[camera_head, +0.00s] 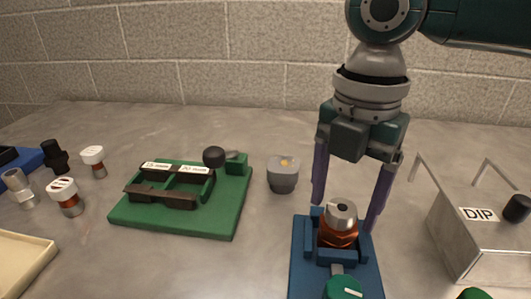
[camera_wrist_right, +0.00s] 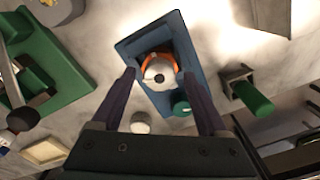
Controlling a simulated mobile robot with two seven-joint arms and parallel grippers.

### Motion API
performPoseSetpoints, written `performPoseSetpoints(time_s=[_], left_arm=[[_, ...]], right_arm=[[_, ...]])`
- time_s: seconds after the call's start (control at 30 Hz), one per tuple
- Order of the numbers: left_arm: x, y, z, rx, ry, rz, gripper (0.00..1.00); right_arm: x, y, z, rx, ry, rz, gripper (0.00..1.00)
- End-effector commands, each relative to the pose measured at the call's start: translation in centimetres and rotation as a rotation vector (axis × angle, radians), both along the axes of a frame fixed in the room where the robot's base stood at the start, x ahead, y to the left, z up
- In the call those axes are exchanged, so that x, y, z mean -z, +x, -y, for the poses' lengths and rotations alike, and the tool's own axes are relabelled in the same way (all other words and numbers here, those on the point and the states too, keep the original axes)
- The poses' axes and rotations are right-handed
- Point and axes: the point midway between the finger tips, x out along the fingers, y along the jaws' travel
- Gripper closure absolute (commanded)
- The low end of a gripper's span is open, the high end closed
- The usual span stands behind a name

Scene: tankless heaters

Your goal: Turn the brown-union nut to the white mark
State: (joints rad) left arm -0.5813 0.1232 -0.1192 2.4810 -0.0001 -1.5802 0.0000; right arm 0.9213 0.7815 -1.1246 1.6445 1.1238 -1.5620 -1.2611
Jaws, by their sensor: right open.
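The brown-union nut (camera_head: 338,234) is a coppery-brown ring with a silver fitting (camera_head: 342,213) on top, standing upright in a blue fixture (camera_head: 302,262). In the right wrist view the nut (camera_wrist_right: 149,59) shows as an orange-brown rim around the silver top. My right gripper (camera_head: 344,213) points down, open, its two fingers on either side of the nut. In the right wrist view my fingertips (camera_wrist_right: 158,75) are apart, with a gap to the silver top. I cannot make out a white mark beside the nut. My left gripper is not in view.
A green knob with a white line (camera_head: 345,288) sits at the fixture's front. A grey cup-like part (camera_head: 283,175) stands to its left, beyond it a green board (camera_head: 190,226). A metal box labelled DIP (camera_head: 470,245) stands close on the right.

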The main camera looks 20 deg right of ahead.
Motion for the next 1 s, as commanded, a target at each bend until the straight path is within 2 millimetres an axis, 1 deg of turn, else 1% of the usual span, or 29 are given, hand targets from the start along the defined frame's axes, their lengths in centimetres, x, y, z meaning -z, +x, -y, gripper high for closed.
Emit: performPoseSetpoints(time_s=[0.03, 0.07, 0.7, 0.73, 1.0], left_arm=[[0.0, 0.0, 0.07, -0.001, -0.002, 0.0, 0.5], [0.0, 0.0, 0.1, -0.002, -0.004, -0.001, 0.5], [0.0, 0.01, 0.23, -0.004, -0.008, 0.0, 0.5], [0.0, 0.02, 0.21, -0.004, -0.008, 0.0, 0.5], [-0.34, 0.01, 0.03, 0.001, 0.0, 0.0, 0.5]], right_arm=[[-0.01, 0.0, -0.01, 0.0, 0.0, 0.0, 0.23], [-0.01, -0.01, -0.02, 0.0, 0.0, 0.0, 0.26], [-0.05, -0.02, -0.01, 0.0, 0.0, -0.001, 0.98], [-0.05, -0.02, -0.01, 0.0, 0.0, -0.001, 1.0], [-0.18, -0.04, -0.03, 0.014, 0.0, -0.001, 1.0]])
